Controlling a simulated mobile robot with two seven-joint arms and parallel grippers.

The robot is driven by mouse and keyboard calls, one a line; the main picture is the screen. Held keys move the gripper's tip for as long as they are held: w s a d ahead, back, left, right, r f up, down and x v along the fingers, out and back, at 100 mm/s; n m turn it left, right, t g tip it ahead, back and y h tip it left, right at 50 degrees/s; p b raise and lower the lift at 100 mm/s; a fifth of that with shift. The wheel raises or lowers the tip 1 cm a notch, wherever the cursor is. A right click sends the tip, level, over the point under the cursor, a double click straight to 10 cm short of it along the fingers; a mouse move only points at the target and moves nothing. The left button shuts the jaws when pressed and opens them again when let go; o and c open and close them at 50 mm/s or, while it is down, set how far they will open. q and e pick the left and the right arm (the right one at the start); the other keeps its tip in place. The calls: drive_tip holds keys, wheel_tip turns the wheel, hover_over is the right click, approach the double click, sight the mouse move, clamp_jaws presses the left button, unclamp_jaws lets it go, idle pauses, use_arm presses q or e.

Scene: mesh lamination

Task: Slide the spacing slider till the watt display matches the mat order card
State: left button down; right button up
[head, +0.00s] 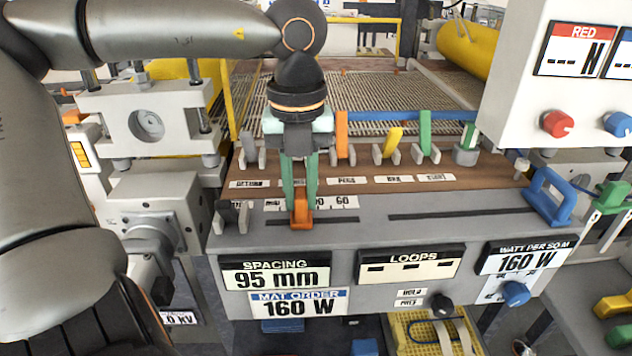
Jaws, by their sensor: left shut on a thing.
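My left gripper (300,208) reaches down from above and is shut on the orange spacing slider (301,211), in its slot at the left of the grey panel. The spacing display (276,274) below it reads 95 mm. The mat order card (285,303) under that reads 160 W. The watt display (525,258) at the right of the panel reads 160 W. The gripper hides part of the printed scale (335,202) behind the slider. My right gripper is not in view.
The loops display (408,266) shows dashes. Several coloured levers, among them a yellow one (393,140), stand in a row behind the slider. A blue handle (549,196) stands at the panel's right. Black (440,304) and blue (515,293) knobs sit on the front.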

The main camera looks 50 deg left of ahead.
sight(301, 192)
use_arm(q)
drive_tip(key=shift+d, duration=0.1)
drive_tip(key=c, duration=0.8)
unclamp_jaws()
drive_tip(key=shift+f, duration=0.1)
drive_tip(key=shift+o, duration=0.2)
wheel_tip(301, 192, up, 13)
drive_tip(key=p, duration=0.1)
drive_tip(key=shift+f, duration=0.2)
drive_tip(key=shift+s, duration=0.1)
